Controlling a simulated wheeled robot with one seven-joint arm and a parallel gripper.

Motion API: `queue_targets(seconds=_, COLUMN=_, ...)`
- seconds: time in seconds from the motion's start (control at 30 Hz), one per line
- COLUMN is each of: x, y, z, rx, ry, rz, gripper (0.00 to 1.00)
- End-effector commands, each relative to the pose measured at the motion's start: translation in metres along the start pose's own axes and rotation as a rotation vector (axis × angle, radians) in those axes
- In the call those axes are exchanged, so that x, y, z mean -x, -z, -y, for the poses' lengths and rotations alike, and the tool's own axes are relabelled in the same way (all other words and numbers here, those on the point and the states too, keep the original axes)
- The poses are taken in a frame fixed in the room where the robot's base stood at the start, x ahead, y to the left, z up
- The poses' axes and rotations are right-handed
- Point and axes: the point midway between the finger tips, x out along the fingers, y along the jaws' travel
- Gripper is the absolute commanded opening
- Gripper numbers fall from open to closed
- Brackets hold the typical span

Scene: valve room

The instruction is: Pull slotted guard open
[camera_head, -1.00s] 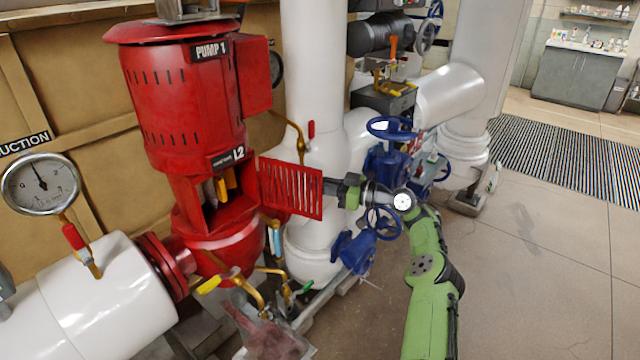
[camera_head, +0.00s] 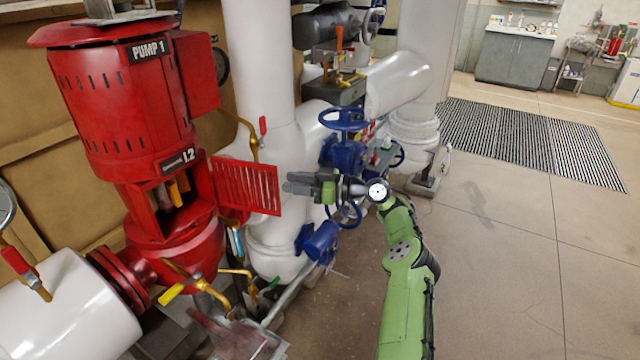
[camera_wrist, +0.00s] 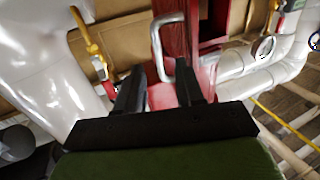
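The slotted guard (camera_head: 248,186) is a red panel with vertical slots. It stands swung out to the right from the opening in the red pump (camera_head: 165,150), and the inside of the pump shows. My gripper (camera_head: 290,186) is just right of the guard's outer edge in the head view. In the wrist view my gripper (camera_wrist: 160,68) has its two black fingers apart with nothing held. A silver U-shaped handle (camera_wrist: 158,48) shows just beyond and between the fingertips, by the red guard seen nearly edge-on (camera_wrist: 180,40). Contact cannot be told.
A white vertical pipe (camera_head: 262,80) stands behind the guard. Blue handwheel valves (camera_head: 345,155) are close behind my gripper, with another blue valve (camera_head: 320,242) below. Yellow-handled brass taps (camera_head: 180,285) are under the pump. The floor (camera_head: 500,260) to the right is clear.

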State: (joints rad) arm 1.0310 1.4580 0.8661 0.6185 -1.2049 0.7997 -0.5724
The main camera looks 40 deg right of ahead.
Motion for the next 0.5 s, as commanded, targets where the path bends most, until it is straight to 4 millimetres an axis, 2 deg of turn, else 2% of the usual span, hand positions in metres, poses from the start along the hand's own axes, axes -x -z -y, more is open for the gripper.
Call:
queue_targets(seconds=0.03, x=0.016, y=0.001, z=-0.001, rx=-0.002, ry=-0.005, rz=-0.003, gripper=0.37)
queue_targets(seconds=0.1, x=0.036, y=0.001, z=-0.001, rx=-0.002, ry=-0.005, rz=-0.004, gripper=0.37)
queue_targets(seconds=0.3, x=0.087, y=0.001, z=0.000, rx=-0.002, ry=-0.002, rz=-0.004, gripper=0.37)
queue_targets(seconds=0.4, x=0.102, y=0.001, z=0.000, rx=-0.002, ry=-0.001, rz=-0.002, gripper=0.37)
queue_targets(seconds=0.5, x=0.109, y=0.000, z=0.000, rx=0.000, ry=0.001, rz=-0.001, gripper=0.37)
